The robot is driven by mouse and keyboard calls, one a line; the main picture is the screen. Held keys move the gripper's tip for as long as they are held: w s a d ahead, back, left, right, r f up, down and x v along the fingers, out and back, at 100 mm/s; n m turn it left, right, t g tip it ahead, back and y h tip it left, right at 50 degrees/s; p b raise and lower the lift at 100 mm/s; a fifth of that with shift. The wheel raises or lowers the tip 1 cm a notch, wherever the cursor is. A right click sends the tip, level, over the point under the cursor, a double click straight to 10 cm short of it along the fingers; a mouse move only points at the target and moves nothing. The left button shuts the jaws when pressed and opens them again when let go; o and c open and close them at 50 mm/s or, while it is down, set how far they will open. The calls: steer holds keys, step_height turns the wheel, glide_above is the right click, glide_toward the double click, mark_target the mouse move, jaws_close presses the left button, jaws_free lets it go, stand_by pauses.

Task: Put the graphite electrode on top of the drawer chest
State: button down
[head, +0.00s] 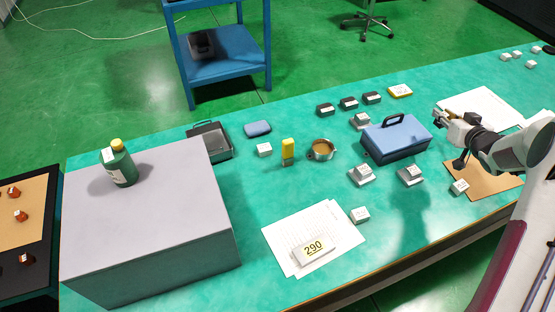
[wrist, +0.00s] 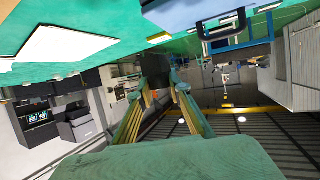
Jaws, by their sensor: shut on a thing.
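My gripper (head: 440,117) is raised over the right part of the green bench, apart from the blue toolbox. In the wrist view its two fingers (wrist: 157,88) reach away from the camera, with a dark grey shape between the tips. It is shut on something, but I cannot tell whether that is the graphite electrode. Small dark labelled blocks (head: 348,103) lie in a row at the back of the bench. The large grey box (head: 150,205) at the left looks like the drawer chest. No drawer fronts show. A green bottle (head: 118,165) stands on its top, which is otherwise bare.
The blue toolbox (head: 396,139), several light blocks (head: 361,175), a cup (head: 321,150), a yellow-topped item (head: 288,149) and an open dark tray (head: 213,142) lie between gripper and box. A control panel (head: 22,228) stands far left.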

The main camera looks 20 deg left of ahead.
steer(key=s+a+r+n+g+y, duration=0.2)
steer(key=s+a+r, duration=0.25)
steer(key=a, duration=0.95)
steer(key=s+a+r+n+g+y, duration=0.1)
steer(key=s+a+r+n+y, duration=0.25)
steer(key=a, duration=0.95)
steer(key=s+a+r+n+g+y, duration=0.15)
steer(key=s+a+r, duration=0.45)
steer(key=a, duration=0.8)
step_height(320, 180, up, 5)
steer(key=n+g+y, duration=0.1)
steer(key=n+g, duration=0.4)
steer(key=g, duration=0.2)
glide_above(169, 159)
steer(key=shift+f, duration=3.15)
steer(key=shift+f, duration=0.1)
